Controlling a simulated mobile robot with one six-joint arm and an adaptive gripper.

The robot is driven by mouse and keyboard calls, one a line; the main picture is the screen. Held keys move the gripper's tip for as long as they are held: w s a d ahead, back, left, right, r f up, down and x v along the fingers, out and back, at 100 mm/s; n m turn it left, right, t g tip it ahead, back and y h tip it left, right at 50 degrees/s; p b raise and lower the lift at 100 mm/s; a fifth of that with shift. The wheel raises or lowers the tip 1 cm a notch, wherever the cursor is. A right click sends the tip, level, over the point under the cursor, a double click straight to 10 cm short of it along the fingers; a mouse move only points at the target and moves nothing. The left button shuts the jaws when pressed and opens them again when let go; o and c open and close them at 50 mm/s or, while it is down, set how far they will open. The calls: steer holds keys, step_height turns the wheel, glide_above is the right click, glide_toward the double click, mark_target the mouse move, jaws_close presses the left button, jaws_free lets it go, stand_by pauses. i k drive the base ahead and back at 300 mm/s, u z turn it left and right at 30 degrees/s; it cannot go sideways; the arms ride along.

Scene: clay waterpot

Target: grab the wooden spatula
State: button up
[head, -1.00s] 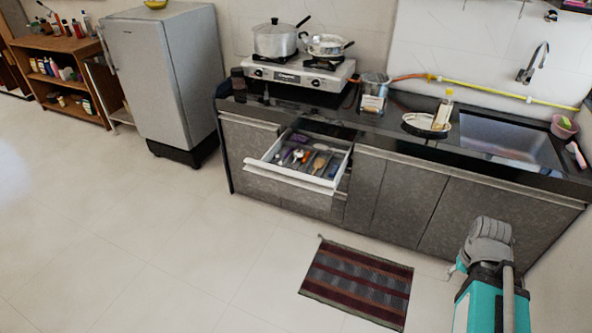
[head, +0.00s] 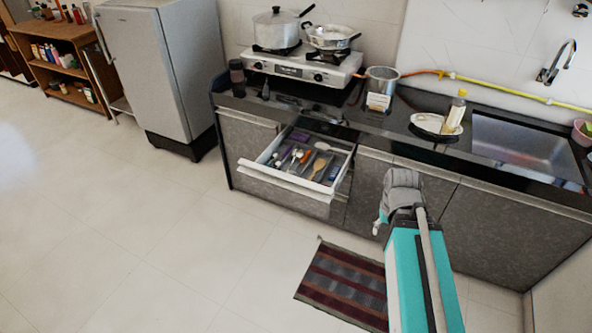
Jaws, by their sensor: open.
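The wooden spatula (head: 319,168) lies in the open drawer (head: 284,180) under the counter, toward the drawer's right side. It is light brown, with its broad end toward the counter. The drawer also holds several other utensils, among them an orange-handled one (head: 306,157) and purple things (head: 298,136). My gripper (head: 379,222) shows only in small part at the left of my arm, in front of the cabinet doors. It is open and stands to the right of the drawer, apart from the spatula. Most of its fingers are hidden.
The black counter (head: 400,129) carries a stove (head: 300,66) with pots, a metal pot (head: 381,85), a plate with a bottle (head: 454,110) and a sink (head: 515,145). A striped mat (head: 340,285) lies on the floor. The floor left of it is clear; a fridge (head: 150,75) stands beyond.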

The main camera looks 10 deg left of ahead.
mark_target(319, 164)
steer(key=u, duration=0.25)
steer(key=i, duration=1.2)
steer(key=z, duration=0.15)
